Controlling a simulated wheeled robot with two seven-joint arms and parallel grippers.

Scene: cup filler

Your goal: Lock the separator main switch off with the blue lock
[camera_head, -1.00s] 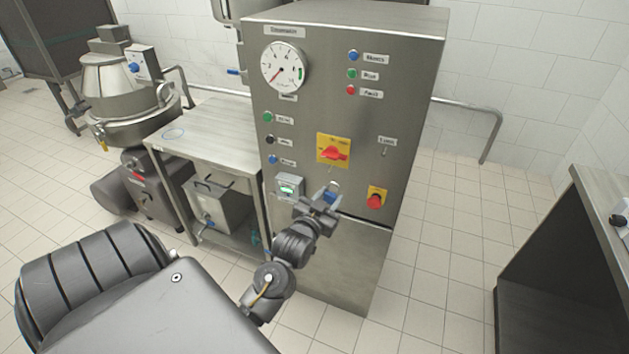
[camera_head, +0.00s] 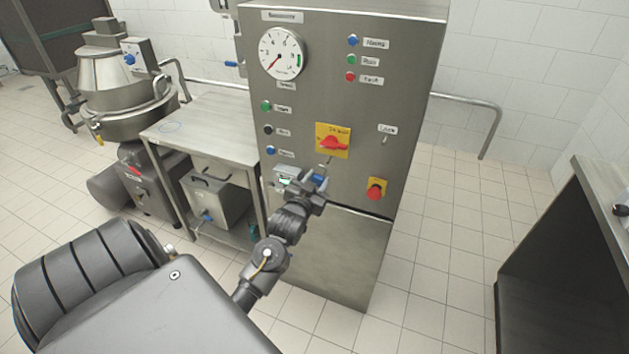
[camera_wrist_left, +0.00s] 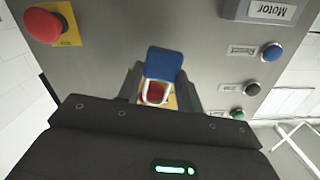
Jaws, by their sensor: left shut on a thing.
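The separator main switch (camera_head: 333,143) is a red rotary handle on a yellow plate on the steel cabinet front. My left gripper (camera_head: 317,183) is just below it, in front of the cabinet, shut on the blue lock (camera_head: 319,178). The shackle looks apart from the switch, but the depth is hard to judge. My right gripper is not in view.
A red emergency button (camera_head: 376,190) on a yellow plate is to the right of the gripper. A steel table (camera_head: 195,125) stands left of the cabinet (camera_head: 400,110); a dark-sided counter (camera_head: 560,240) is at right.

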